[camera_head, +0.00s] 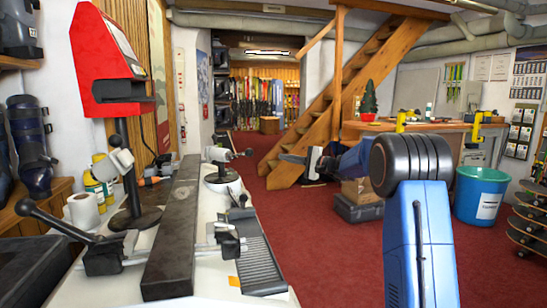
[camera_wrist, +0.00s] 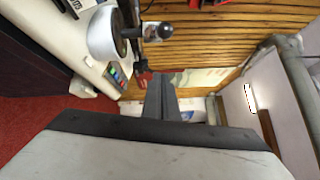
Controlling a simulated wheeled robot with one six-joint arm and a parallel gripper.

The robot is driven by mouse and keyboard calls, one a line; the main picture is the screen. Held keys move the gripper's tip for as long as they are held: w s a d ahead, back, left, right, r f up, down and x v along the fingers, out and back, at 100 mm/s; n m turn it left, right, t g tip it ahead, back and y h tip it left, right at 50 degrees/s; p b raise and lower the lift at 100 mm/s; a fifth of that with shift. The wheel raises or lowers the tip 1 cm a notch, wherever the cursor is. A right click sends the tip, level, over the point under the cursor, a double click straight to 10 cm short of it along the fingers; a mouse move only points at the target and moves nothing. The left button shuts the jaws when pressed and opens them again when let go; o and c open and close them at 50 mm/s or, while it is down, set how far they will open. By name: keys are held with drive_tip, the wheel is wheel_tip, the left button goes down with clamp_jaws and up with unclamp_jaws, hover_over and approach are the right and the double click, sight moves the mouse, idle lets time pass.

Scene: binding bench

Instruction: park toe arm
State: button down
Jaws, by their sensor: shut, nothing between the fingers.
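A long dark bar (camera_head: 172,235) lies along the white bench (camera_head: 205,283). Beyond its right side stands a white-grey fixture (camera_head: 219,156) with a short lever ending in a black ball (camera_head: 248,152). A black lever (camera_head: 50,221) rises to the left from a clamp at the near left. No label shows which lever is the toe arm. My gripper (camera_head: 288,158) is shut and empty, apart from the fixture and to its right. In the wrist view my shut fingers (camera_wrist: 165,88) point away; a ball-ended lever (camera_wrist: 158,31) and a white round part (camera_wrist: 104,33) show above them.
A red machine (camera_head: 107,65) stands on a post at the bench's left. A paper roll (camera_head: 83,211) and yellow bottles (camera_head: 102,185) are near it. A ribbed black pedal (camera_head: 258,262) lies front right. Red floor (camera_head: 325,255) is clear right of the bench; a teal bin (camera_head: 481,195) stands further right.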

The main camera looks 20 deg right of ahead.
drive_tip(key=w+a+r, duration=0.1)
drive_tip(key=w+a, duration=0.3)
drive_tip(key=a, duration=0.6)
drive_tip(key=shift+r, duration=0.15)
drive_tip(key=shift+w, duration=0.1)
drive_tip(key=s+a, duration=0.4)
drive_tip(key=a, duration=0.2)
drive_tip(key=s+a+m+t+h, duration=0.1)
drive_tip(key=s+a, duration=0.3)
drive_tip(key=a, duration=0.3)
drive_tip(key=shift+a+m+h, duration=0.2)
drive_tip(key=shift+m+h, duration=0.1)
